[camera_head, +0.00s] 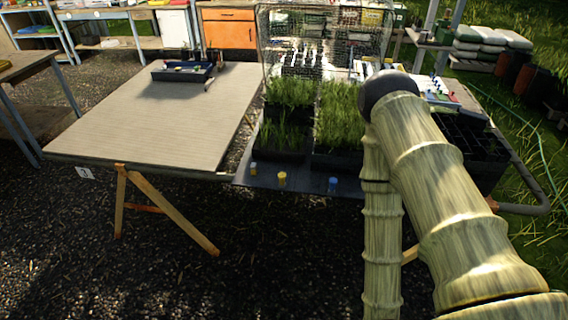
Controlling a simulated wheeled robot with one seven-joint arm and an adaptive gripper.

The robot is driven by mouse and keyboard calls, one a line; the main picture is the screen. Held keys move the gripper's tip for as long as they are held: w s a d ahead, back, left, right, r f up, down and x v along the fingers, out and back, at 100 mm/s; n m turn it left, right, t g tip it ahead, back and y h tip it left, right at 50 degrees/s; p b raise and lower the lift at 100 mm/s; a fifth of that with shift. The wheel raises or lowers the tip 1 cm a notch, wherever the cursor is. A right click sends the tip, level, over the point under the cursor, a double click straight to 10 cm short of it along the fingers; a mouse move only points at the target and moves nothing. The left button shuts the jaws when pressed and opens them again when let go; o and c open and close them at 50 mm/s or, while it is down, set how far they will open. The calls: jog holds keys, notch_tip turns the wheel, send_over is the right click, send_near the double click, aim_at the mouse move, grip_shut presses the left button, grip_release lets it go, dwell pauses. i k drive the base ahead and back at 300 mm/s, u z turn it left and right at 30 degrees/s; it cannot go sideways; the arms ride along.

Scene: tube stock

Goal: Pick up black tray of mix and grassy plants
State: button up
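Black trays of dark mix with green grassy plants stand side by side on the dark bench at the right. The smaller one (279,155) is at the front left, with more grass (291,91) behind it. A larger one (337,163) is to its right, partly hidden by my arm. I cannot tell which of these is the tray named. My bamboo-textured arm fills the right side and crosses in front of the bench. My gripper is not recognisable in this view.
A pale table (150,120) on wooden trestles is mostly bare, with a dark blue tray (183,75) of small items at its back. A wire mesh cover (325,35) stands behind the grass. Gravel in front is clear.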

aim_at(285, 144)
jog(key=u, duration=0.85)
jog(key=i, duration=0.65)
jog(key=z, duration=0.05)
